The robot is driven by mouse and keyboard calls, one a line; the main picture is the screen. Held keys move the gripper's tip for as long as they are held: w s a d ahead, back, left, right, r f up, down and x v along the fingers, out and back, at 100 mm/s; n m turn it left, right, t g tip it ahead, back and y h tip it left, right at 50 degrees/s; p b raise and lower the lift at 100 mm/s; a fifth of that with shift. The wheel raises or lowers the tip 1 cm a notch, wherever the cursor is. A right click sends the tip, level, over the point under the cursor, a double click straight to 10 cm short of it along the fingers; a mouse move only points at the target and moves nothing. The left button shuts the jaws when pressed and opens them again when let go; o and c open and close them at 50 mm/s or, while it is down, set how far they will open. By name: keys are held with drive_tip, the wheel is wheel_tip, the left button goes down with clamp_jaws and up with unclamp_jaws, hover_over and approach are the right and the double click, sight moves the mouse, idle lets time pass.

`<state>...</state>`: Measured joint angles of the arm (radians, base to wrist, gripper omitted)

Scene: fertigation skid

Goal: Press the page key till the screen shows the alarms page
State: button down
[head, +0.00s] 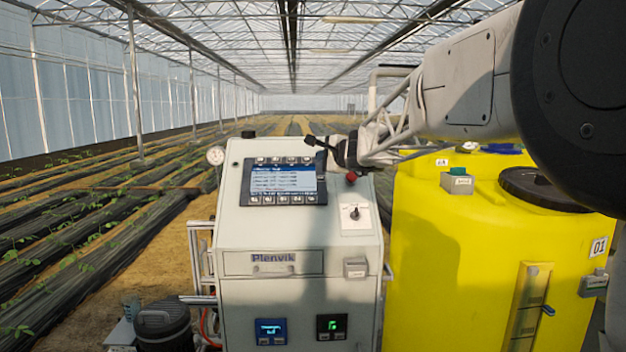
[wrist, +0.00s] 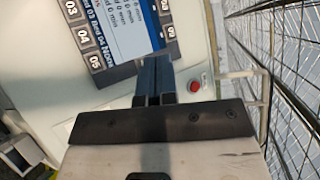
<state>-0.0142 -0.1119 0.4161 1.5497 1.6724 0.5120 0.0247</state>
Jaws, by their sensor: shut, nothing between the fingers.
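The screen (head: 283,182) is lit on the sloped top of a pale control cabinet, with a blue header and rows of small text. Its page title is too small to read. It also shows, turned and cut off, in the wrist view (wrist: 122,28). Keys (head: 283,200) line its lower edge, and another row lines its upper edge. I cannot tell which is the page key. My gripper (head: 312,140) is shut and empty beyond the panel's upper right corner. In the wrist view its fingertips (wrist: 154,62) overlap the panel's edge; contact is unclear.
A red button (head: 351,177) and a rotary switch (head: 355,213) sit right of the screen. A yellow tank (head: 440,240) stands close on the right, below my arm. A pressure gauge (head: 215,155) is at the cabinet's left. Open crop rows lie beyond.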

drive_tip(key=shift+w+d+r+m+t, duration=0.15)
drive_tip(key=shift+w+m, duration=0.15)
drive_tip(key=shift+w, duration=0.4)
drive_tip(key=shift+w+r+m+t, duration=0.15)
drive_tip(key=shift+w+m, duration=0.15)
drive_tip(key=shift+w, duration=0.35)
drive_tip(key=shift+w+f, duration=0.1)
drive_tip(key=shift+f, duration=0.1)
drive_tip(key=shift+w+f, duration=1.4)
drive_tip(key=shift+f, duration=0.15)
drive_tip(key=shift+w+f, duration=1.4)
drive_tip(key=shift+f, duration=0.15)
drive_tip(key=shift+w+f, duration=0.55)
drive_tip(key=shift+f, duration=0.05)
idle(0.7)
drive_tip(key=shift+s+r, duration=0.5)
drive_tip(key=shift+r, duration=0.1)
idle(0.4)
drive_tip(key=shift+s+r, duration=1.7)
drive_tip(key=shift+r, duration=0.15)
